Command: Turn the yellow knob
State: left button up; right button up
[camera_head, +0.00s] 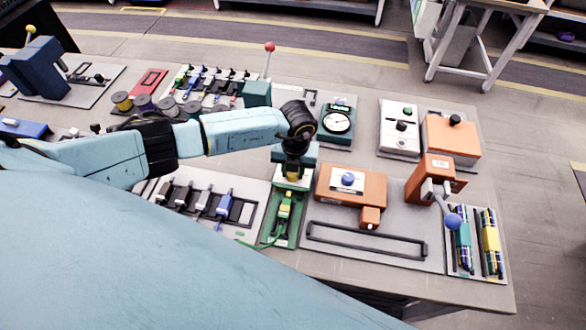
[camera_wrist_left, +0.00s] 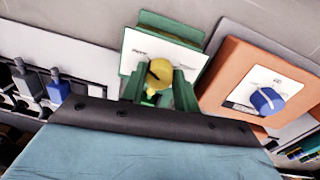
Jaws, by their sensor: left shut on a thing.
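The yellow knob (camera_wrist_left: 160,73) sits on a white plate (camera_wrist_left: 135,58) of a green device in the left wrist view. In the head view the green device (camera_head: 288,213) stands on the bench, and my wrist hides most of the knob. My left gripper (camera_wrist_left: 159,88) points down at the device, its two green fingers on either side of the knob, shut on it. In the head view the left gripper (camera_head: 292,172) is above the device. My right gripper is not in view.
An orange box with a blue knob (camera_head: 347,179) stands right of the green device; it also shows in the left wrist view (camera_wrist_left: 263,101). A row of connectors (camera_head: 205,203) lies to the left. A lever with a blue ball (camera_head: 453,221) and a dial gauge (camera_head: 337,122) stand nearby.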

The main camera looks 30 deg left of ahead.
pick_arm(q)
jog(key=o, duration=1)
jog(key=shift+r, duration=0.1)
jog(key=r, duration=1.3)
jog(key=shift+w+d+r, duration=0.1)
jog(key=shift+w+d, duration=0.05)
jog(key=shift+d, duration=0.15)
